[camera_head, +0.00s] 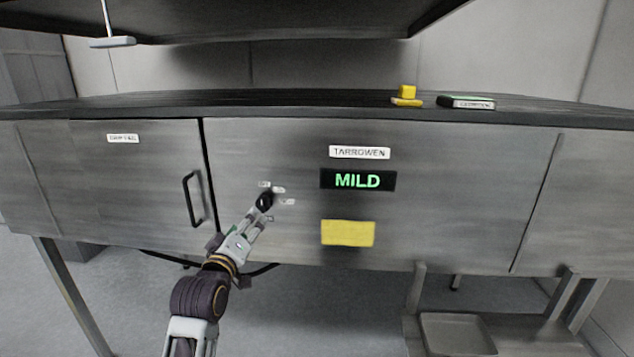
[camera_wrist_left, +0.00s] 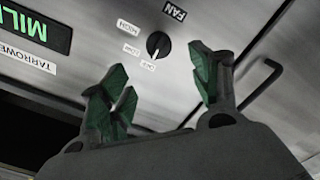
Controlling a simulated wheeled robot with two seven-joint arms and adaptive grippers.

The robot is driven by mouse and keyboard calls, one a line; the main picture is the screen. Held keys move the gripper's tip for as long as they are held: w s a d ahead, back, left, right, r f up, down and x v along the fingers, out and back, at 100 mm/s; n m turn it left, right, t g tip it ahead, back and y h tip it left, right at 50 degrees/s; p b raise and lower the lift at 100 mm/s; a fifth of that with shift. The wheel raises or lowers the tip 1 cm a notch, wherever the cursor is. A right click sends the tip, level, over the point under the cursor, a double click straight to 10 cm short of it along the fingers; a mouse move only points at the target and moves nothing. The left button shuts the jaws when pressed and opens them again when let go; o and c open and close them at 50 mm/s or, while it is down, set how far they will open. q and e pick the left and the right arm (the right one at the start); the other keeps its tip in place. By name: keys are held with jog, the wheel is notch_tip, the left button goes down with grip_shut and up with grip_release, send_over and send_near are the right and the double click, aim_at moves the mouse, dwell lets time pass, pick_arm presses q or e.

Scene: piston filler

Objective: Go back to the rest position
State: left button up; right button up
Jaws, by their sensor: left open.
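My left gripper (camera_head: 258,215) reaches up from below toward the front of the steel cabinet (camera_head: 450,210). In the left wrist view, the left gripper (camera_wrist_left: 160,85) is open, its green-padded fingers spread with nothing between them. A dark round knob (camera_wrist_left: 158,45) on the panel lies just beyond the fingertips and looks clear of them. In the head view the knob (camera_head: 264,201) shows at the end of the gripper, with small white labels around it. In the wrist view these labels include FAN (camera_wrist_left: 174,10) and HIGH. The right gripper is not in view.
A display (camera_head: 358,180) reads MILD, under a TARROWEN label and above a yellow note (camera_head: 347,233). A black door handle (camera_head: 191,200) stands out left of the gripper. Yellow blocks (camera_head: 407,97) and a dark labelled box (camera_head: 466,102) sit on top. A tray (camera_head: 457,335) is low right.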

pick_arm(q)
jog(key=w+d+f+m+g, duration=0.15)
jog(key=w+f+m, duration=0.25)
jog(key=f, duration=0.9)
jog(key=w+d+f+m+g, duration=0.15)
jog(key=w+f+m, duration=0.25)
jog(key=f, duration=0.9)
jog(key=s+d+f+m+g+h, duration=0.15)
jog(key=s+f, duration=0.25)
jog(key=f, duration=1)
jog(key=s+d+f+g+y, duration=0.1)
jog(key=s+f+g, duration=0.3)
jog(key=f, duration=1)
jog(key=s+a+f+g, duration=0.2)
jog(key=s+f, duration=1)
jog(key=s, duration=0.1)
jog(key=s+a+f+g, duration=0.2)
jog(key=s+f, duration=1)
jog(key=s+a+f+g, duration=0.1)
jog(key=s+a+f, duration=0.1)
jog(key=s, duration=0.8)
jog(key=s+a+f+m+g, duration=0.1)
jog(key=s+a+f+g, duration=0.1)
jog(key=s, duration=0.8)
jog(key=s+a+f+g+y, duration=0.1)
jog(key=s+f, duration=0.2)
jog(key=s, duration=0.6)
jog(key=shift+s+a+f, duration=0.4)
